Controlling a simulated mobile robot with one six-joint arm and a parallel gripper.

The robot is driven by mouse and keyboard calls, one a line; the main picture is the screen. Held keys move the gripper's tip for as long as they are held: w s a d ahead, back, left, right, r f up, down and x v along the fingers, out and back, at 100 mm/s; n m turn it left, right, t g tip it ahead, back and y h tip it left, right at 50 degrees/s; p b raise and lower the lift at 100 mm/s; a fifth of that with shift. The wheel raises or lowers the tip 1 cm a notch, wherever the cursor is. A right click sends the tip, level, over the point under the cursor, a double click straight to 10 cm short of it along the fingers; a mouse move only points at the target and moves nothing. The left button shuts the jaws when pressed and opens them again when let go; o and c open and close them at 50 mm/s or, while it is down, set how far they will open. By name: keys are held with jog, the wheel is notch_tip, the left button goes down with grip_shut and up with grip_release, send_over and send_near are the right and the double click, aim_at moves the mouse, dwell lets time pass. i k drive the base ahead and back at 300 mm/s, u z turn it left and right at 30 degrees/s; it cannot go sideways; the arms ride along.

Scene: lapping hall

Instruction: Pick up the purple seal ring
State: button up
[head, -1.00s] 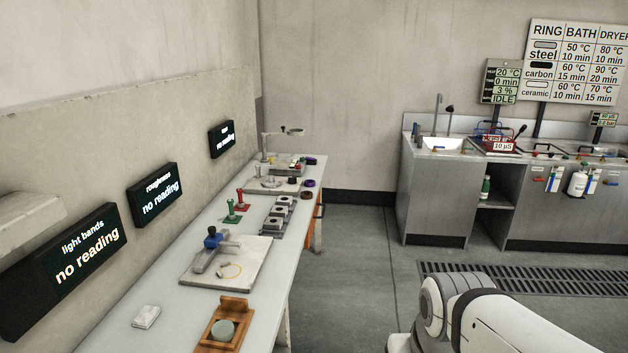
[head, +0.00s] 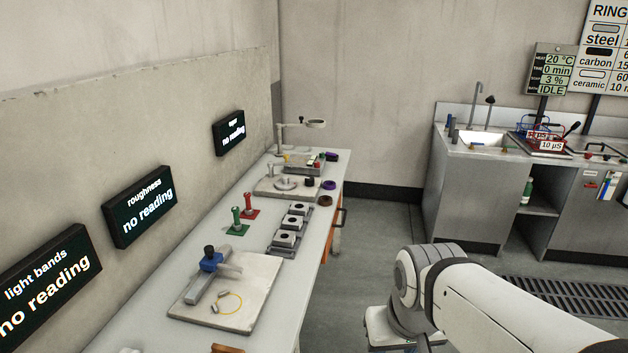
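A small purple ring-shaped piece (head: 328,185) lies near the right edge of the long bench, towards its far end. A second dark purple piece (head: 331,157) sits farther back at the same edge, too small to make out its shape. I cannot tell for sure which is the seal ring. A brown ring (head: 325,201) and a black piece (head: 309,182) lie close to the first. Part of my arm shows at the lower right, well short of the rings and beyond the bench's right edge. My gripper is not in view.
The bench (head: 160,325) runs along the left wall. It carries a stone plate (head: 245,310) with a blue-topped device, red (head: 249,212) and green (head: 236,229) stands, a row of blocks (head: 289,238) and a lamp (head: 314,123). Floor is clear between bench and sink cabinet (head: 470,200).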

aim_at(328, 186)
jog(key=k, duration=1.25)
jog(key=z, duration=0.5)
jog(key=i, duration=1.3)
jog(key=z, duration=0.55)
jog(key=i, duration=1.65)
jog(key=u, duration=0.3)
jog(key=i, duration=1.45)
jog(key=u, duration=1.65)
jog(key=i, duration=0.9)
jog(key=u, duration=0.4)
jog(key=k, duration=0.35)
